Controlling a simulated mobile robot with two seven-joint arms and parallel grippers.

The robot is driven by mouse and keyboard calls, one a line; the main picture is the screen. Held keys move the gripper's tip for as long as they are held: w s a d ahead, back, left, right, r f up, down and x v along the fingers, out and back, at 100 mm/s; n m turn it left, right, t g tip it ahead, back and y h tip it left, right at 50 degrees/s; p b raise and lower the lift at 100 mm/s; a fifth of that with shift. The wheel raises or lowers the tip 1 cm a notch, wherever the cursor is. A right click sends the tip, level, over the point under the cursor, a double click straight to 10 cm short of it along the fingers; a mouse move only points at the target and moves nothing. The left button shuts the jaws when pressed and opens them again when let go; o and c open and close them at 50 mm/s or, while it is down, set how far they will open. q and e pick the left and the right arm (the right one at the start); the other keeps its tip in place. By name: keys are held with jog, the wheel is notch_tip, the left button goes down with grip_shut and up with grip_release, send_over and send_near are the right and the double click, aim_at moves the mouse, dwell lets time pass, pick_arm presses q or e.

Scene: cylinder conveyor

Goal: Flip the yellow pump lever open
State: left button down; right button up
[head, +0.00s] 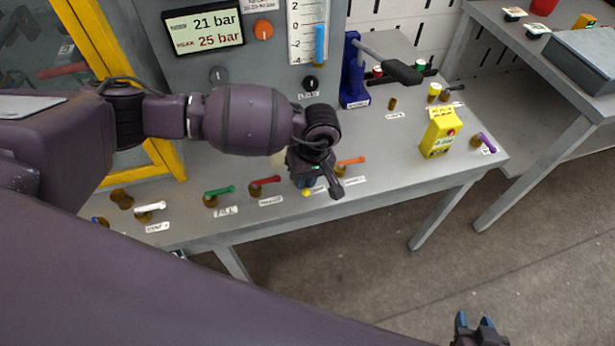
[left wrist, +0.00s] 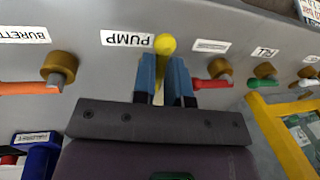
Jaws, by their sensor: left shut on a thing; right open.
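The yellow pump lever shows in the left wrist view (left wrist: 165,44) as a round yellow knob with a yellow shaft, beside the upside-down PUMP label (left wrist: 127,39). My left gripper (left wrist: 166,82) is shut on the lever, its blue fingertips on either side of the shaft. In the head view a bit of the yellow lever (head: 307,192) shows beside my left gripper (head: 320,183), at the bench's front edge. The gripper hides most of the lever there. My right gripper (head: 475,328) is open and empty, low at the right, away from the bench.
A red lever (head: 264,185) and an orange lever (head: 350,164) flank the pump lever closely. Green (head: 219,192) and white (head: 150,209) levers stand further left. A yellow box (head: 440,133), a blue stand (head: 353,75) and a purple lever (head: 487,142) are to the right.

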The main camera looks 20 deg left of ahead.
pick_arm(q)
jog(key=shift+a+m, duration=0.1)
jog(key=shift+m, duration=0.2)
jog(key=c, duration=1.1)
grip_release()
jog(key=shift+c, duration=0.2)
notch_tip(320, 180, up, 11)
jog(key=w+d+p, duration=0.1)
jog(key=p, duration=0.3)
jog(key=shift+d+f, duration=0.2)
jog(key=shift+d, duration=0.2)
